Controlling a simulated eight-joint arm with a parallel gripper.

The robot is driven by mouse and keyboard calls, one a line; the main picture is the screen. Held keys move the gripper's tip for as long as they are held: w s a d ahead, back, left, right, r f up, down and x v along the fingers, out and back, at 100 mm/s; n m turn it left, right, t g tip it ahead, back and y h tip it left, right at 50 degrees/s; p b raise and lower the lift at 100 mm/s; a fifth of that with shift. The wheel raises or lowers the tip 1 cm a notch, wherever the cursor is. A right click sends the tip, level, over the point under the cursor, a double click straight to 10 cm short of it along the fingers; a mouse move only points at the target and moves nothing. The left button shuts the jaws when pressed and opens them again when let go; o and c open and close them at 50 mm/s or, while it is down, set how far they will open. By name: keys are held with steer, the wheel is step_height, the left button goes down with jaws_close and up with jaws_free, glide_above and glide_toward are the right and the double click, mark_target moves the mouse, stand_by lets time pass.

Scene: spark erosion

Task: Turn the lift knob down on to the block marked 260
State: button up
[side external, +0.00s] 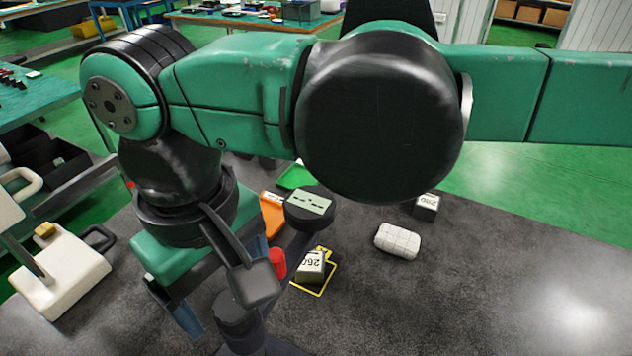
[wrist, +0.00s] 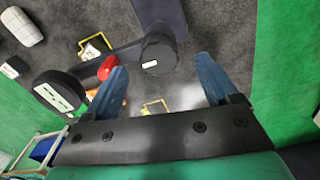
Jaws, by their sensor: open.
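The block marked 260 (side external: 311,265) stands in a yellow outline on the dark table; it also shows in the wrist view (wrist: 91,52). Beside it is a dark stand with an arm, a round black head with a pale display (side external: 309,204), and a red part (side external: 277,263). I cannot tell whether the red part touches the block. A black round knob (wrist: 158,52) with a white mark, seemingly the lift knob, also shows in the side view (side external: 236,312). My gripper (wrist: 160,66) is open, its blue fingers on either side of the knob with gaps visible; its height above it is unclear.
Another labelled block (side external: 427,206) and a white rounded, grooved piece (side external: 398,241) lie to the right. An orange item (side external: 272,216) and a green tray (side external: 296,177) are behind the display. A white device (side external: 60,275) stands at left. The table's right side is clear.

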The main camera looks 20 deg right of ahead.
mark_target(236, 311)
steer(key=shift+f, duration=1.3)
jaws_close()
